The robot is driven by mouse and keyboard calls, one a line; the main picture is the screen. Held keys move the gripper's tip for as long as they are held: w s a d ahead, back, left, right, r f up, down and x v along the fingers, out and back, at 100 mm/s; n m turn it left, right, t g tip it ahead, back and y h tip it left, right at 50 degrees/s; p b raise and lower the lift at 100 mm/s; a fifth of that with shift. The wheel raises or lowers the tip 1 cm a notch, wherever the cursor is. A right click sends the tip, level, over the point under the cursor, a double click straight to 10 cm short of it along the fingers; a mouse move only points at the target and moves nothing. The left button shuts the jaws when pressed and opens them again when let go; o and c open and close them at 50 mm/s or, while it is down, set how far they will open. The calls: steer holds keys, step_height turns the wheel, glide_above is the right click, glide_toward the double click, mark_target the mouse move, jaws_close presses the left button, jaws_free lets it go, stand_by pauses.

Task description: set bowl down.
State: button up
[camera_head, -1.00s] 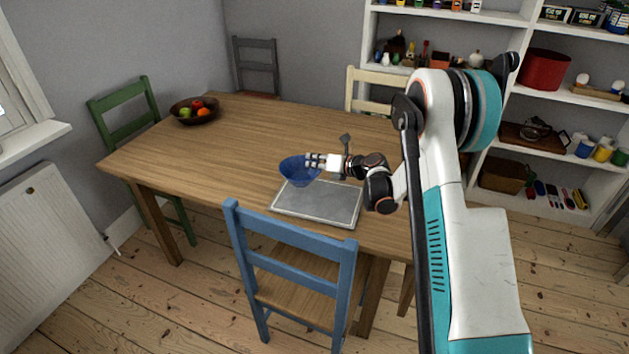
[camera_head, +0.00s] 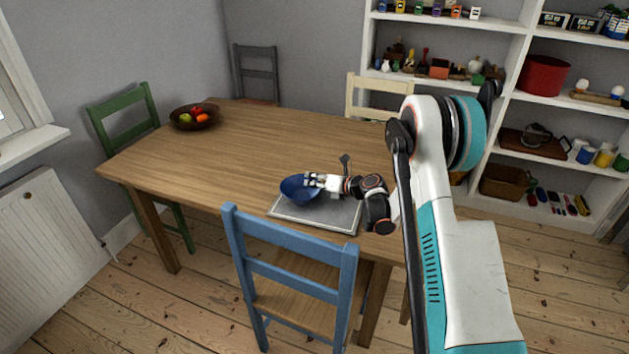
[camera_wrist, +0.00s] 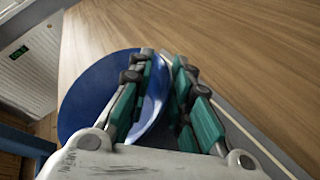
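A blue bowl (camera_head: 293,190) is at the left back part of a grey rectangular tray (camera_head: 338,214) on the wooden table. My gripper (camera_head: 313,181) reaches in from the right and is shut on the bowl's right rim. In the wrist view the bowl (camera_wrist: 88,98) shows to the left, with its rim between my gripper's fingers (camera_wrist: 160,75). The bowl looks roughly upright and low, close to the tray. I cannot tell whether its base touches the tray, since the underside is hidden.
The wooden table (camera_head: 230,150) is mostly clear. A dark fruit bowl (camera_head: 195,117) stands at its far left corner. A blue chair (camera_head: 290,265) stands at the near side; green (camera_head: 125,123), grey and cream chairs surround the other sides. Shelves (camera_head: 450,90) stand behind.

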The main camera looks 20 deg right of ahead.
stand_by(0.3)
steer(key=shift+s+d+r, duration=0.1)
steer(key=shift+r, duration=0.05)
steer(key=p+v, duration=0.4)
steer(key=v, duration=0.7)
steer(key=shift+s+d+r, duration=0.15)
steer(key=shift+s+r, duration=0.05)
steer(key=shift+s, duration=0.15)
